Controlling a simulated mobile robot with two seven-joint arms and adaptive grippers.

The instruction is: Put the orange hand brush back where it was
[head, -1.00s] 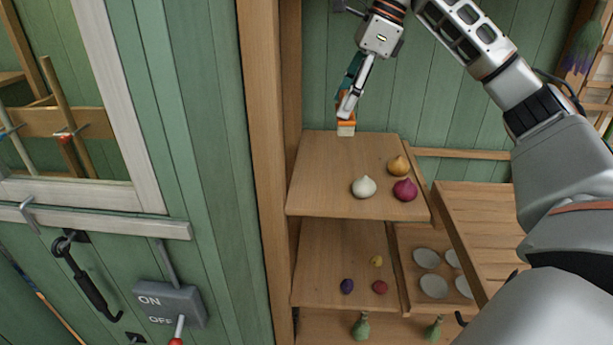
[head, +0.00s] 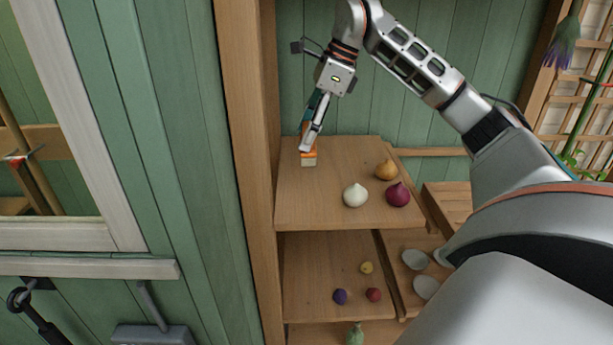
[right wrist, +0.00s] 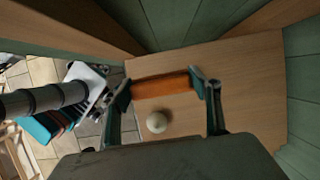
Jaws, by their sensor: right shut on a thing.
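The orange hand brush (head: 308,158) is held in my right gripper (head: 309,143) at the back left of the upper wooden shelf (head: 325,212). Its pale lower part is at or just above the shelf board; I cannot tell if it touches. In the right wrist view the brush (right wrist: 161,85) spans between the two fingers of my right gripper (right wrist: 164,88), with the shelf board (right wrist: 250,80) behind it. My left gripper is not in view.
A white bulb (head: 355,195), a purple bulb (head: 397,194) and an orange-brown bulb (head: 386,170) sit on the upper shelf's right part. A wooden post (head: 243,150) borders the shelf's left side. A lower shelf (head: 305,275) holds smaller bulbs.

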